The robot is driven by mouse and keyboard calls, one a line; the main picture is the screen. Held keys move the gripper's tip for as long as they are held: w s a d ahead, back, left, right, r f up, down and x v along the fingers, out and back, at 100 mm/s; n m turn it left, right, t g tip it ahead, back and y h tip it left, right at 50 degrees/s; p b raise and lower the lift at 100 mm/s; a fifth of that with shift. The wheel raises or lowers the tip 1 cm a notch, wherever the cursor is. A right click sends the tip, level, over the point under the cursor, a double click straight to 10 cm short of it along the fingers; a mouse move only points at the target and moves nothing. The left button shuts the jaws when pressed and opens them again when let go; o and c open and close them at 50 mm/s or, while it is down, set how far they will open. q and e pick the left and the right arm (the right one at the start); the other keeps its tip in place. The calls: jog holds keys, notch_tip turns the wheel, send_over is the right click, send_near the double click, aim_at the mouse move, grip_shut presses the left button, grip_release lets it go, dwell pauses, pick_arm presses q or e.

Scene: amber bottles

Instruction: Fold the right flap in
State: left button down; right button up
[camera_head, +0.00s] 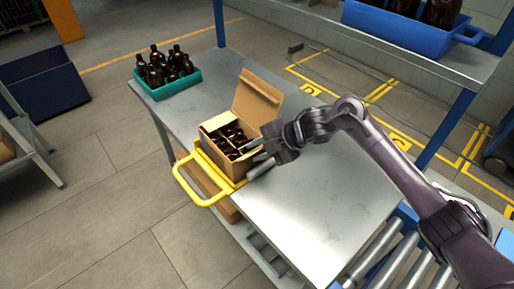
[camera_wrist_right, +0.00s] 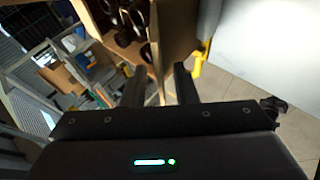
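An open cardboard box (camera_head: 218,163) holding dark amber bottles (camera_head: 229,138) stands near the table's left edge. Its large back flap (camera_head: 259,98) stands up, leaning back. My right gripper (camera_head: 254,156) is at the box's right side, with its two fingers apart. In the right wrist view, the fingers (camera_wrist_right: 159,86) are open with a gap between them, close to a cardboard panel (camera_wrist_right: 176,32) of the box. Bottles (camera_wrist_right: 137,22) show inside the box. I cannot tell whether the fingers touch the cardboard. The gripper hides part of the right side, and the right flap is not clearly distinguishable. My left gripper is out of view.
A yellow handled frame (camera_head: 198,194) borders the box at the table's left edge. A teal crate of bottles (camera_head: 174,88) stands at the far left. The metal table (camera_head: 318,215) is bare to the right of the box. A blue bin (camera_head: 405,24) sits on the upper shelf.

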jog(key=shift+a+f, duration=0.1)
jog(key=shift+f, duration=0.1)
grip_shut()
